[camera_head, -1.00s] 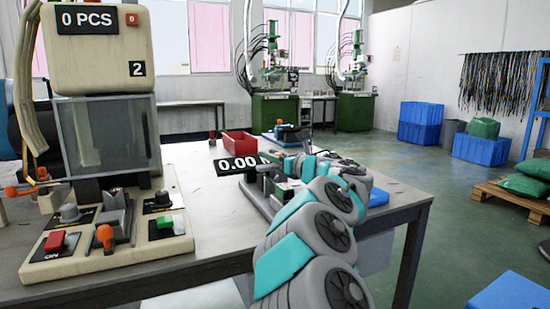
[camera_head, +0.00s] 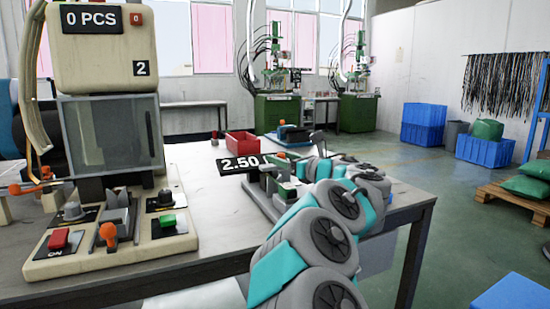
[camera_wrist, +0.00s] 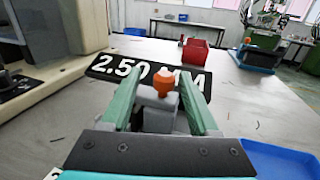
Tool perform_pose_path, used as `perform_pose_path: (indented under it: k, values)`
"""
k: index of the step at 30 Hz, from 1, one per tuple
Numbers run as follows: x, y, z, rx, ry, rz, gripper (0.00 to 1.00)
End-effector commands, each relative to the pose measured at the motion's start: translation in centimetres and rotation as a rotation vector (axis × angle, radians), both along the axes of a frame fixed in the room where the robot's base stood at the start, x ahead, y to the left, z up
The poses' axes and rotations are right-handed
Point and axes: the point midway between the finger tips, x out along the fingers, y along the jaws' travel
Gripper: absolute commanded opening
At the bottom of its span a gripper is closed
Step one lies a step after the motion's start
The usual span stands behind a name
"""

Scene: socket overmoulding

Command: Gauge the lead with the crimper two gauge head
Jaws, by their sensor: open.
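The gauge stands on the bench with a black display (camera_head: 240,164) reading 2.50; in the wrist view the display (camera_wrist: 125,68) reads 2.50 MM. Its grey head (camera_wrist: 158,118) carries an orange knob (camera_wrist: 165,84). My gripper (camera_wrist: 161,100) is open, its two green fingers appearing either side of the head and knob; whether they touch it I cannot tell. In the head view my arm partly hides the gauge. The crimper marked 2 (camera_head: 105,105) stands at the left, its counter showing 0 PCS. I cannot clearly make out a lead.
A red bin (camera_head: 242,143) stands behind the gauge. A blue tray (camera_wrist: 285,162) lies at the lower right of the wrist view. A green machine (camera_head: 276,110) stands beyond the bench. Bare bench top lies between crimper and gauge.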

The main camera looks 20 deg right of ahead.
Motion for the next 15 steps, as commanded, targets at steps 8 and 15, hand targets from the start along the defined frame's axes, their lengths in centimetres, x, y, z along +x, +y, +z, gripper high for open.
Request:
perform_pose_path:
  k: [8, 15]
  values:
    - [-3.4, -1.0, -0.1, -0.001, 0.001, -0.002, 0.61]
    - [-3.6, -1.0, 0.0, 0.0, 0.001, -0.001, 0.61]
